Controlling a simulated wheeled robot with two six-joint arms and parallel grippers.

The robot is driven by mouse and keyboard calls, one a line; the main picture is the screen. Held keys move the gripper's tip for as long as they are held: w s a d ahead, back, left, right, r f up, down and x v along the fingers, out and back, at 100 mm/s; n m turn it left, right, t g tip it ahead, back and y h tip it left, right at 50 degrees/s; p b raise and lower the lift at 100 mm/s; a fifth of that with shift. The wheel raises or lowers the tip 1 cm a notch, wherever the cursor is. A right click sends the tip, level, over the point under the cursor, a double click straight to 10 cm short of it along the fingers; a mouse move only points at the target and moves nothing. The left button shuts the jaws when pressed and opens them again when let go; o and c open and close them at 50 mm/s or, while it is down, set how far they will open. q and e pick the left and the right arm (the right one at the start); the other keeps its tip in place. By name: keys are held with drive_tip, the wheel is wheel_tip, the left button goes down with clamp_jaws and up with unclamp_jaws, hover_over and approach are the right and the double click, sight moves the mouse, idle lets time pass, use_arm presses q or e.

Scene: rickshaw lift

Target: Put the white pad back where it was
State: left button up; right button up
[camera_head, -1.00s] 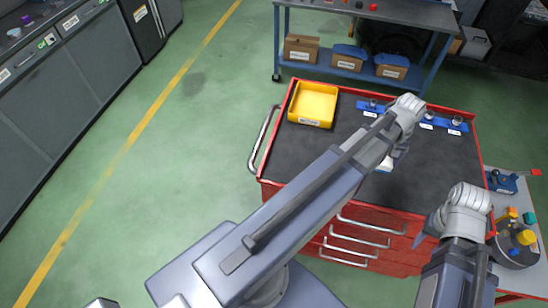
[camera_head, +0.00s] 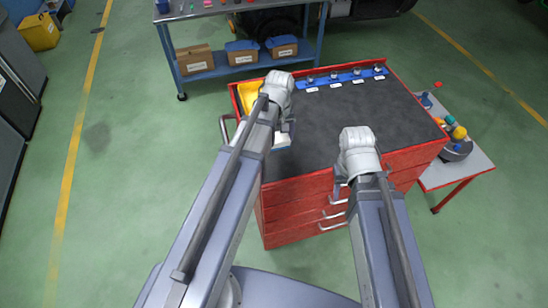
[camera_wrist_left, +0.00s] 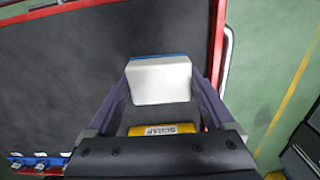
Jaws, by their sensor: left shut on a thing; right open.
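The white pad (camera_wrist_left: 160,84), a pale block with a blue far edge, is between the fingers of my left gripper (camera_wrist_left: 160,72). In the head view the pad (camera_head: 283,141) shows under my left gripper (camera_head: 284,128), over the left front part of the dark top of the red tool cart (camera_head: 345,118). My left gripper is shut on it. I cannot tell whether the pad touches the cart top. My right gripper (camera_head: 341,184) is open and empty at the cart's front edge, its fingers partly hidden by my wrist.
A yellow bin (camera_head: 246,94), labelled SCRAP in the wrist view (camera_wrist_left: 160,130), sits at the cart's back left, partly behind my left arm. A blue rack (camera_head: 346,78) with several small parts lies along the back edge. The middle and right of the top are clear.

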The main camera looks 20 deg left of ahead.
sight(284, 137)
use_arm(q)
drive_tip(key=r+p, duration=0.1)
drive_tip(key=d+r, duration=0.1)
drive_tip(key=r+p, duration=0.1)
drive_tip(key=shift+w+d+r+p, duration=0.2)
drive_tip(key=shift+w+d+p, duration=0.1)
drive_tip(key=shift+w+d, duration=0.05)
drive_tip(key=shift+f+b, duration=0.4)
wheel_tip(284, 137, down, 10)
drive_tip(key=b, duration=0.9)
drive_tip(key=shift+r, duration=0.2)
drive_tip(key=shift+f+b, duration=0.1)
drive_tip(key=shift+b, duration=0.25)
drive_tip(key=shift+f, duration=0.15)
drive_tip(key=o, duration=0.9)
